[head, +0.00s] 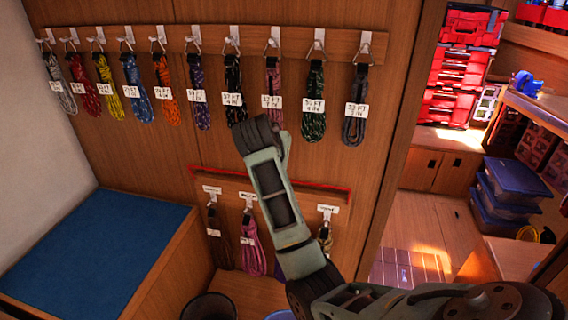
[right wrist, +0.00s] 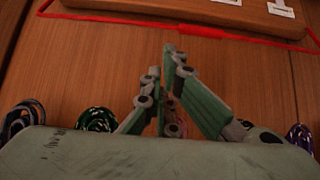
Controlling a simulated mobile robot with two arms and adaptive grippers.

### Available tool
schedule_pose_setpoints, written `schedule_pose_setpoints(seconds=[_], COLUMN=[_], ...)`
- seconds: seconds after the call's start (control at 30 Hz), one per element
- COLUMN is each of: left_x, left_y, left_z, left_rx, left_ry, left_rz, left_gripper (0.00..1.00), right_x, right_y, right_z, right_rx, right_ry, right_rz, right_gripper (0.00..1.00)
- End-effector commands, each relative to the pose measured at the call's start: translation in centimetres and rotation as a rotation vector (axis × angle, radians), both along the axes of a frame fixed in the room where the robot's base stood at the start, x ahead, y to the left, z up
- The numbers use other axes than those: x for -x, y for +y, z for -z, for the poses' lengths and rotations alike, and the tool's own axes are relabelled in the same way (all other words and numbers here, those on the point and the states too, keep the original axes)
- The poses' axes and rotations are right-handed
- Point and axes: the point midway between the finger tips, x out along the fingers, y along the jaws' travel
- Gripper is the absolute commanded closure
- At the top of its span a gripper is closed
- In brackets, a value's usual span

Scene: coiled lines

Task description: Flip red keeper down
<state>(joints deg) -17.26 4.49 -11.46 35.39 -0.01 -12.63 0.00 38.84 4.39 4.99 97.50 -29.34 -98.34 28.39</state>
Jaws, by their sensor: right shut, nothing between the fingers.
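The red keeper (head: 225,172) is a thin red bar on the wood wall, above the lower row of hooks in the head view; my right arm crosses in front of its middle. In the right wrist view the keeper (right wrist: 200,32) runs along the top, with a thicker middle part and bent ends. My right gripper (right wrist: 163,60) is shut and empty, its fingertips below the bar in the picture and apart from it. In the head view its fingers are hidden behind my wrist. My left gripper is not in view.
A rail (head: 215,40) with several labelled coiled lines hangs above. A pink coil (head: 253,250) and others hang on the lower hooks. A blue-topped bench (head: 90,255) stands at left, a dark bin (head: 208,306) below. Red toolboxes (head: 460,70) stand beyond the wall edge at right.

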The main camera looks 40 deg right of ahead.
Motion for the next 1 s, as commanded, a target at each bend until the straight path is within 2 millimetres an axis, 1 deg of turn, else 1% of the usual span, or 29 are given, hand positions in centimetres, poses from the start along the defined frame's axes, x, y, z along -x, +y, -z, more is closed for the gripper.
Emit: schedule_pose_setpoints(seconds=[0.03, 0.2, 0.4, 0.5, 0.7, 1.0], left_x=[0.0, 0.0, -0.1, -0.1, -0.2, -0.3], left_y=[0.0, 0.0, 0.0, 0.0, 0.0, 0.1], left_z=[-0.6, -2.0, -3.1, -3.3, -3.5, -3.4], left_rx=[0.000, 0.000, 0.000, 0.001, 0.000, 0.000], left_ry=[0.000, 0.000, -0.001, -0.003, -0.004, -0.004], left_rz=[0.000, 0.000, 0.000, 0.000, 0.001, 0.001], left_gripper=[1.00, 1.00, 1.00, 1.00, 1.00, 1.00], right_x=[-0.2, -1.7, -3.3, -3.7, -4.1, -4.1], right_y=[-0.5, -2.3, -4.0, -4.5, -4.9, -4.9], right_z=[0.4, 2.5, 4.8, 5.4, 6.1, 6.2], right_rx=[0.000, 0.001, 0.000, 0.000, 0.000, 0.000], right_ry=[0.005, 0.007, 0.003, 0.002, -0.001, -0.001], right_rz=[0.003, 0.002, 0.001, 0.001, 0.001, 0.001], right_gripper=[1.00, 1.00, 1.00, 1.00, 1.00, 1.00])
